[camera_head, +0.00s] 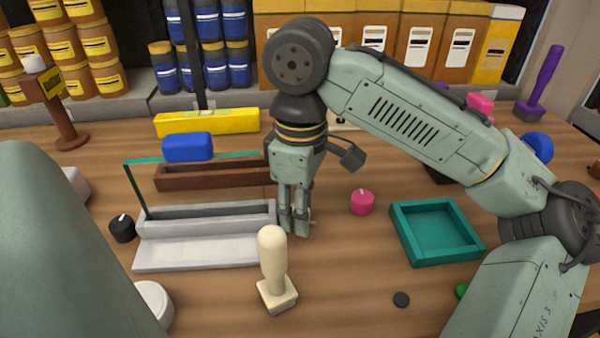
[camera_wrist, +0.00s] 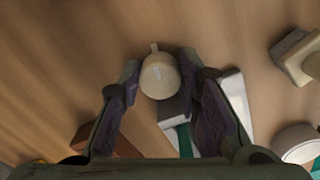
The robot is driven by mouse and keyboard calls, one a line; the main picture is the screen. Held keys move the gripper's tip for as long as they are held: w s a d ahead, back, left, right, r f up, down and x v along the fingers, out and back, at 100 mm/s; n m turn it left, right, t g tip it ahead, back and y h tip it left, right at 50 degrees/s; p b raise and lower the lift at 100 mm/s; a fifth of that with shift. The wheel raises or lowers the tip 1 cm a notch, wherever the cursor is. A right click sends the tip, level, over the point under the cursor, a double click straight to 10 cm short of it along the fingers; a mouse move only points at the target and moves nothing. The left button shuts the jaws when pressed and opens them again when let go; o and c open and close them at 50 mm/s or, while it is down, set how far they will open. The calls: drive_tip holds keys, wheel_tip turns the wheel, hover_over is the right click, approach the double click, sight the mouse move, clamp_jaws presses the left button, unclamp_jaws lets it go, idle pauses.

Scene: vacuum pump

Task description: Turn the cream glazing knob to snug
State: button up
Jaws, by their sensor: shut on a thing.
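The cream knob (camera_wrist: 160,78) shows in the wrist view as a round cap with a small pointer tab at its far edge. It sits between the two fingertips of my gripper (camera_wrist: 160,85), which is shut on it. In the head view my gripper (camera_head: 294,226) points straight down at the right end of a pale grey channel fixture (camera_head: 190,254). There the fingers hide most of the knob; only a small pale bit shows beside the right fingertip. I cannot read any snug mark.
A cream post on a square base (camera_head: 273,262) stands close in front of my gripper. A pink knob (camera_head: 362,203) and a teal tray (camera_head: 436,257) lie to the right. A black knob (camera_head: 122,229) is left of the fixture; a brown trough (camera_head: 210,177) is behind it.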

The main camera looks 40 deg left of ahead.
drive_tip(key=o, duration=1.1)
drive_tip(key=shift+o, duration=0.2)
